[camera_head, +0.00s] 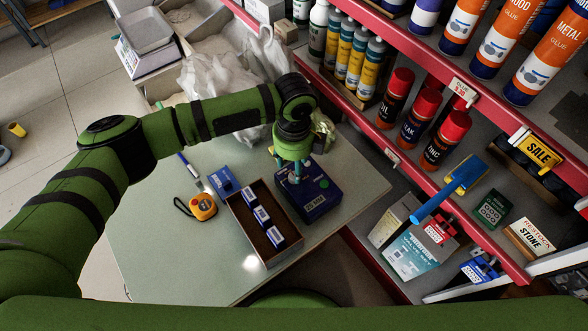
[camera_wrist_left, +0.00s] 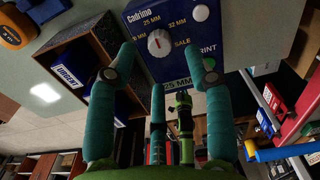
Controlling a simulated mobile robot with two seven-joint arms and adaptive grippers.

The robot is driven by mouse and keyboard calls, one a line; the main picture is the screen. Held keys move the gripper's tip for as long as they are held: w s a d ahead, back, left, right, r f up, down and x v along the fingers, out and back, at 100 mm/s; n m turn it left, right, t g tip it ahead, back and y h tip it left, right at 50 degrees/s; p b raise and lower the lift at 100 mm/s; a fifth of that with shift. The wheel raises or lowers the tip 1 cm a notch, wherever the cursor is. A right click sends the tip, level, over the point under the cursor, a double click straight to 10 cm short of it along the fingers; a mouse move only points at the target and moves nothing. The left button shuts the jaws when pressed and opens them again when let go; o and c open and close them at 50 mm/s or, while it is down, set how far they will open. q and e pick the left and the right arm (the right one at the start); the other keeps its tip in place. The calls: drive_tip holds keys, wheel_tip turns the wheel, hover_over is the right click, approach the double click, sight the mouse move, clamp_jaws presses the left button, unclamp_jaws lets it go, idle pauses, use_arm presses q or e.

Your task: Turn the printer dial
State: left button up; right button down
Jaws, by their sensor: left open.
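The printer (camera_head: 318,200) is a dark blue box on the table, with a "25 MM" label on its front side. In the left wrist view its top face (camera_wrist_left: 185,18) carries a white round dial (camera_wrist_left: 158,43) with a red mark, ringed by size labels and "SALE". My left gripper (camera_head: 294,175) is over the printer, pointing down. My right gripper is out of view.
An open box (camera_head: 234,208) with several blue-and-white packs stands left of the printer. A tape measure (camera_head: 202,206), a small blue box (camera_head: 221,180) and a marker (camera_head: 187,164) lie further left. Red-edged shelves (camera_head: 455,215) with bottles and cans stand close on the right.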

use_arm(q)
wheel_tip(320, 180, up, 8)
drive_tip(key=shift+f, duration=0.2)
idle(0.5)
